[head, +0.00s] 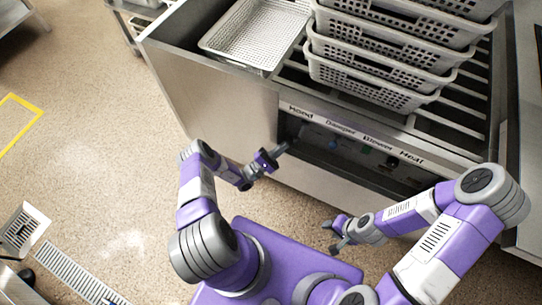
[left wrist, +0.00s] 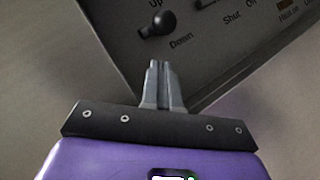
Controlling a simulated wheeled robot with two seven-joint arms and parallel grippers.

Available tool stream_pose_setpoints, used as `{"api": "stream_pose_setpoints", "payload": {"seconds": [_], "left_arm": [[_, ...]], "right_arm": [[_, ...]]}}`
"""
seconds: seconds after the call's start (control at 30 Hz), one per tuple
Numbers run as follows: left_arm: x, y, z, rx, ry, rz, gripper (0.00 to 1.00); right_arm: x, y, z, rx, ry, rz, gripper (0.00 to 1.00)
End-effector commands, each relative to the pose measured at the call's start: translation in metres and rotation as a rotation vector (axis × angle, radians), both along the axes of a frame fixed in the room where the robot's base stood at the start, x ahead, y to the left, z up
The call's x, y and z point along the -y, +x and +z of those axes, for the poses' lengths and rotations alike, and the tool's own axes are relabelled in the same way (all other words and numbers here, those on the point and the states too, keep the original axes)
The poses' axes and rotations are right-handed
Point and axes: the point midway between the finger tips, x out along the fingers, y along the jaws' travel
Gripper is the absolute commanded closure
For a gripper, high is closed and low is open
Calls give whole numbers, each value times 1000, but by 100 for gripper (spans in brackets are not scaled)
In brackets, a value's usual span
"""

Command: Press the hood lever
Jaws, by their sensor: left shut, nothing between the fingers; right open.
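The hood lever (left wrist: 157,25) is a short black knob on a dark panel in the left wrist view, beside the words Up and Down. It sits nearer the word Down. My left gripper (left wrist: 160,68) is shut and empty, with its tips below the lever in that view and apart from it. In the head view my left gripper (head: 284,148) is at the left end of the control panel, under the Hood label; the lever cannot be made out there. My right gripper (head: 336,236) is open and empty, low in front of the cabinet.
The control panel (head: 360,158) also carries Damper, Blower and Heat labels with small controls. The speckled floor (head: 100,130) at left is mostly clear.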

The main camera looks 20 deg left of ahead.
Motion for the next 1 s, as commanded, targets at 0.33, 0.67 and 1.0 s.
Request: {"api": "stream_pose_setpoints", "payload": {"seconds": [0.33, 0.67, 1.0], "left_arm": [[21, -1, 24, -2, -1, -1, 100], [21, -1, 25, -2, 0, 0, 100], [13, -6, 32, -66, 2, 16, 100]], "right_arm": [[0, 0, -1, 0, 0, 0, 57], [0, 0, -1, 0, 0, 0, 57], [0, 0, 14, 0, 0, 0, 57]]}}
